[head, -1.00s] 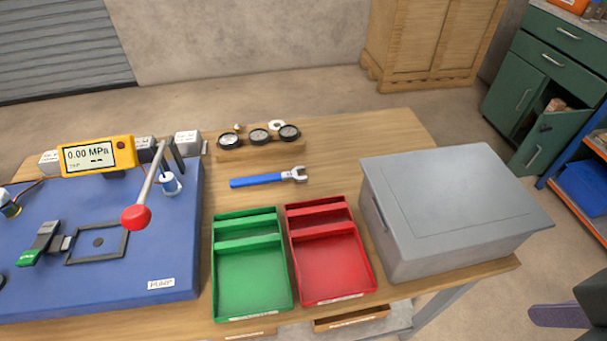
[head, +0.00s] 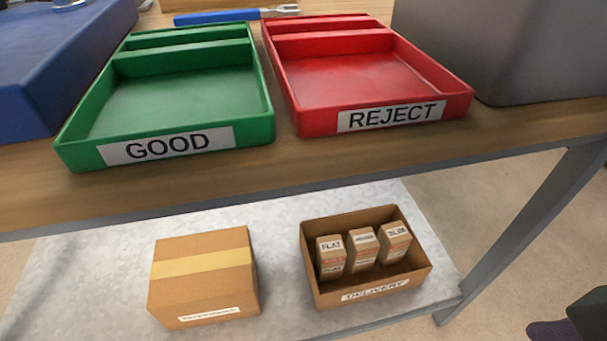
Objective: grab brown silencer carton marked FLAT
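The brown silencer carton marked FLAT (head: 331,256) stands upright at the left inside an open brown box labelled DELIVERY (head: 375,292). Two similar small cartons stand to its right: a middle one (head: 363,250) whose top label I cannot read, and a right one (head: 396,243) that seems to read SLIM. The box is on the grey lower shelf under the bench. Part of what looks like my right gripper (head: 549,331), purple and black, shows at the bottom right corner, well away from the box; its opening is cut off. My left gripper is out of view.
A closed, taped carton (head: 204,279) sits left of the delivery box with a gap between. Above the shelf, the bench edge (head: 290,165) carries a green GOOD tray (head: 168,148), a red REJECT tray (head: 391,117) and a grey box (head: 500,50). A bench leg (head: 530,230) stands right of the shelf.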

